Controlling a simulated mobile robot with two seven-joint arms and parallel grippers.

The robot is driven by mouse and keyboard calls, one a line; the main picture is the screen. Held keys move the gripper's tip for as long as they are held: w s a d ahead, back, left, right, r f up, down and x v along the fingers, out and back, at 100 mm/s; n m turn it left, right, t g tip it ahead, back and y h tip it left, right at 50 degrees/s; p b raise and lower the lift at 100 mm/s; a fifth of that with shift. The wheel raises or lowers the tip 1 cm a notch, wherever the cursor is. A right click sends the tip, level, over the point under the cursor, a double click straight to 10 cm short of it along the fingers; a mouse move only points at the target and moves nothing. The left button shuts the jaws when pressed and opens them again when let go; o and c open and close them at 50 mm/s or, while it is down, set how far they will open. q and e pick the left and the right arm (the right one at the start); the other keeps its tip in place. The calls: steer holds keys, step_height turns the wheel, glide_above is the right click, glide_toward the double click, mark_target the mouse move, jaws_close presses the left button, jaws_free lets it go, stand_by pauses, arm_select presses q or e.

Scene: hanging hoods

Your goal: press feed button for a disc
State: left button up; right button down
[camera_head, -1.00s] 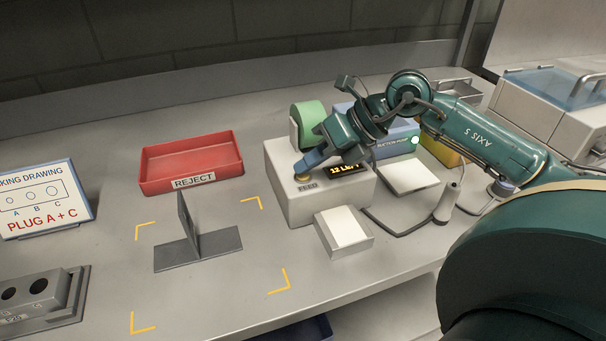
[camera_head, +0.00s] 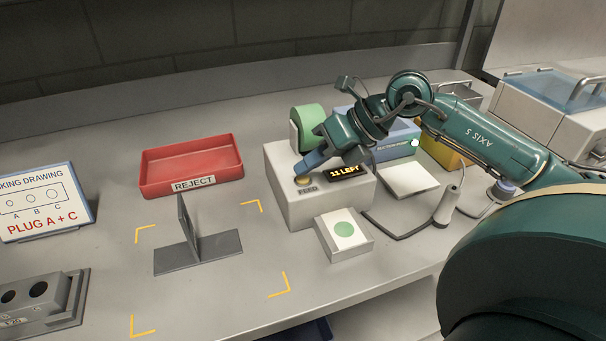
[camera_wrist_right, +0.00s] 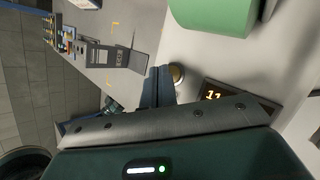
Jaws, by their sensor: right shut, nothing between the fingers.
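The white feed dispenser (camera_head: 296,207) stands on the bench with a green roll (camera_head: 310,122) on top and a display (camera_head: 346,172) reading "11 LEFT". Its round brass FEED button (camera_head: 303,181) is on the top face at the front left. My right gripper (camera_head: 305,172) is shut and empty, its blue fingertips at or just above the button; contact is hard to tell. In the right wrist view the fingertips (camera_wrist_right: 158,75) are beside the button (camera_wrist_right: 177,73). A green disc (camera_head: 344,229) lies on the white tray (camera_head: 347,251) in front of the dispenser. My left gripper is not in view.
A red REJECT bin (camera_head: 191,167) is at the back left. A grey angled bracket (camera_head: 198,250) stands inside yellow corner marks. A drawing sign (camera_head: 45,203) and a grey holed block (camera_head: 38,298) are at left. A corded pen-like tool (camera_head: 447,206) stands right of the tray.

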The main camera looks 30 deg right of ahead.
steer(key=shift+r, duration=0.35)
steer(key=shift+r+p, duration=1.85)
steer(key=shift+r, duration=0.7)
